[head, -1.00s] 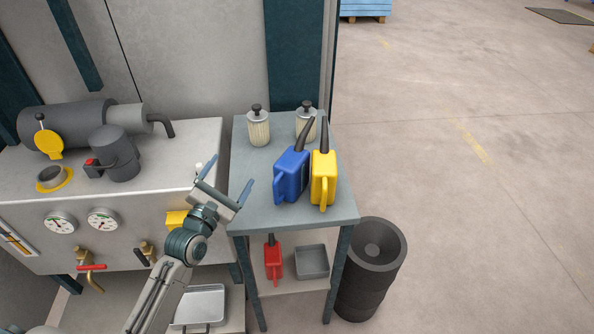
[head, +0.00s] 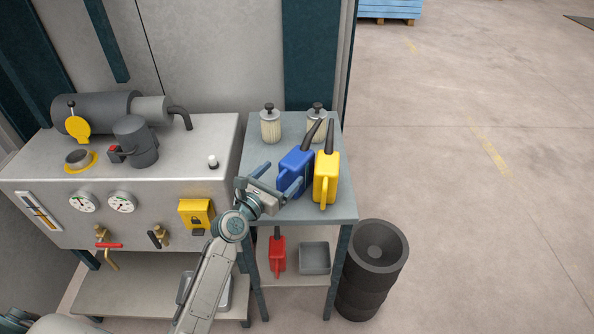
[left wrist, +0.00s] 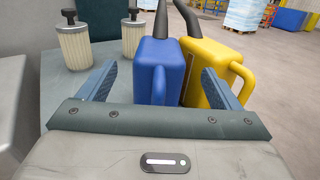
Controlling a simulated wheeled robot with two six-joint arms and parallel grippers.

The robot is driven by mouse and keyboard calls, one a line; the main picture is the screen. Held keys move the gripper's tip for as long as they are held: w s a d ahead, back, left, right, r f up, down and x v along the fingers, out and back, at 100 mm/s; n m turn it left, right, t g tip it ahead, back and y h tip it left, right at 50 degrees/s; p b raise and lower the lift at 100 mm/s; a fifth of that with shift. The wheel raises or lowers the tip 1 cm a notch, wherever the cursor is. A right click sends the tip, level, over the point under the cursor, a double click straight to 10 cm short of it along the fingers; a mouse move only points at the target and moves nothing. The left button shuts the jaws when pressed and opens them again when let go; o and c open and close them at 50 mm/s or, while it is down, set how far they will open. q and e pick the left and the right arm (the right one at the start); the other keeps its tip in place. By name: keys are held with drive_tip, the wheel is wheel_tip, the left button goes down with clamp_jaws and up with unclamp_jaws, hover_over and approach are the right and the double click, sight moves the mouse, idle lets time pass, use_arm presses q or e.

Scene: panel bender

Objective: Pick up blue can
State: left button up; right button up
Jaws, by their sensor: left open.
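The blue can (head: 297,163) stands upright on the grey side table (head: 260,155), with its dark spout tilted up to the back right. In the left wrist view the blue can (left wrist: 156,72) is straight ahead, its handle facing me, between and beyond the finger tips. My left gripper (head: 280,175) is open and empty, just in front and to the left of the can. In the left wrist view its two blue fingers (left wrist: 158,80) are spread apart. The yellow can (head: 325,180) stands close beside the blue one on the right. My right gripper is not seen.
Two filter canisters (head: 270,126) (head: 316,122) stand at the table's back. The lower shelf holds a red can (head: 277,254) and a grey tray (head: 315,258). A machine bench (head: 190,160) is on the left, and a dark round bin (head: 372,270) is at the right.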

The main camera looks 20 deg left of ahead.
sight(286, 170)
use_arm(q)
drive_tip(key=x, duration=0.3)
drive_tip(key=shift+w+f, duration=0.35)
drive_tip(key=shift+w, duration=0.05)
drive_tip(key=shift+s, duration=0.1)
drive_tip(key=shift+r, duration=0.1)
drive_tip(key=c, duration=1.4)
drive_tip(key=shift+o, duration=0.2)
drive_tip(key=shift+r, duration=0.1)
